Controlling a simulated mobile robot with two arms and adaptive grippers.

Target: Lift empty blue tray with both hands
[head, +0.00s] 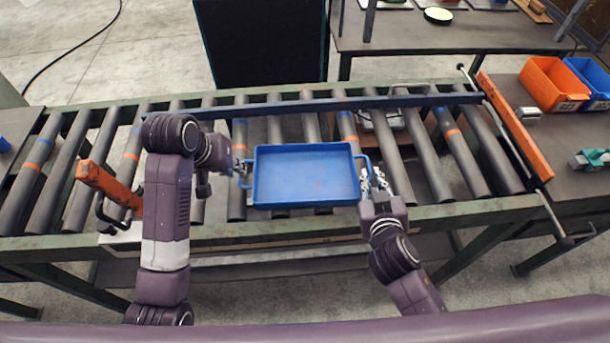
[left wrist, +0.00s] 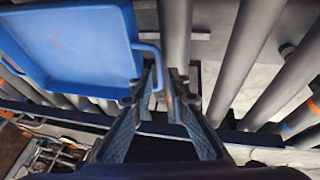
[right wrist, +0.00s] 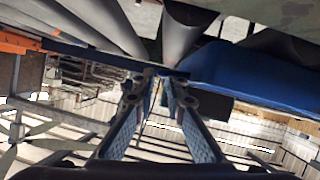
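The blue tray (head: 305,178) is empty and level over the conveyor rollers, with a handle on each short side. I cannot tell whether it touches the rollers. It fills the upper left of the left wrist view (left wrist: 75,45), and its blue side shows at the right of the right wrist view (right wrist: 255,75). My left gripper (left wrist: 161,75) is at the left handle (head: 245,175), its fingers apart on either side of the handle bar. My right gripper (head: 375,180) is at the right handle, fingertips close together (right wrist: 160,78); its grip on the bar is unclear.
The roller conveyor (head: 430,165) runs across the view, with a dark blue rail (head: 300,105) behind the tray. A table (head: 450,35) stands at the back right. Orange (head: 552,82) and blue (head: 590,80) bins sit at the far right. Rollers left and right of the tray are mostly bare.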

